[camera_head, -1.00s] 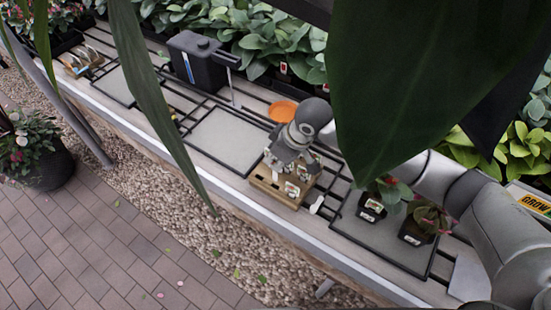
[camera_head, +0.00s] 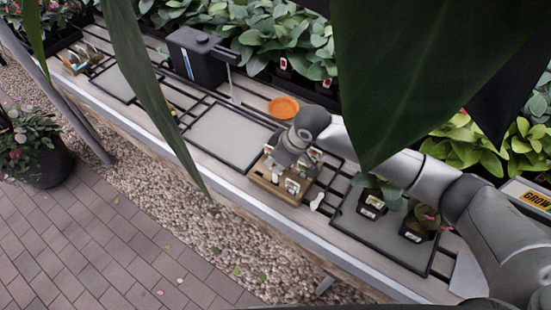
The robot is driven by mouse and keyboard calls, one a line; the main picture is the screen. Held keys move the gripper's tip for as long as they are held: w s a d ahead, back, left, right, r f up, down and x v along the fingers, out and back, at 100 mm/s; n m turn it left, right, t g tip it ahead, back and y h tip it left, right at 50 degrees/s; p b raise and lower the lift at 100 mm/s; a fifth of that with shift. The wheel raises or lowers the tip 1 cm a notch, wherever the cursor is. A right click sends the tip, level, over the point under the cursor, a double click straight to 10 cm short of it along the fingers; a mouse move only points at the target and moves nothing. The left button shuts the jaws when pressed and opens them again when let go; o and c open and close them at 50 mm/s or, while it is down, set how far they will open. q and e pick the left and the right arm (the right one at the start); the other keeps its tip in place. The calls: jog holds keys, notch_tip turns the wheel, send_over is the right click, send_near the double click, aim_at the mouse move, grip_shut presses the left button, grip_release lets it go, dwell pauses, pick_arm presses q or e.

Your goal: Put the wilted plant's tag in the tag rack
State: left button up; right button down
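A wooden tag rack (camera_head: 283,196) with several pale tags stands on the bench near its front edge. My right gripper (camera_head: 277,172) is low over the rack's left part, pointing down. Its fingers are small and overlap the tags, so I cannot tell whether it is open, shut or holding a tag. Two small potted plants stand on the right-hand grey mat: one with green leaves (camera_head: 371,200) and one with reddish leaves (camera_head: 419,226). Both black pots carry pale labels. I cannot tell for sure which plant is wilted. My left gripper is not in view.
A small white item (camera_head: 317,202) lies right of the rack. An orange dish (camera_head: 284,107) and a black container (camera_head: 196,60) are behind. A grey mat (camera_head: 231,137) to the left is empty. Large leaves hang close to the camera and hide part of the bench.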

jog(key=shift+f, duration=0.35)
jog(key=shift+f, duration=0.15)
jog(key=shift+f+b, duration=0.5)
jog(key=shift+f, duration=1.15)
jog(key=c, duration=1.6)
grip_release()
jog(key=shift+o, duration=0.2)
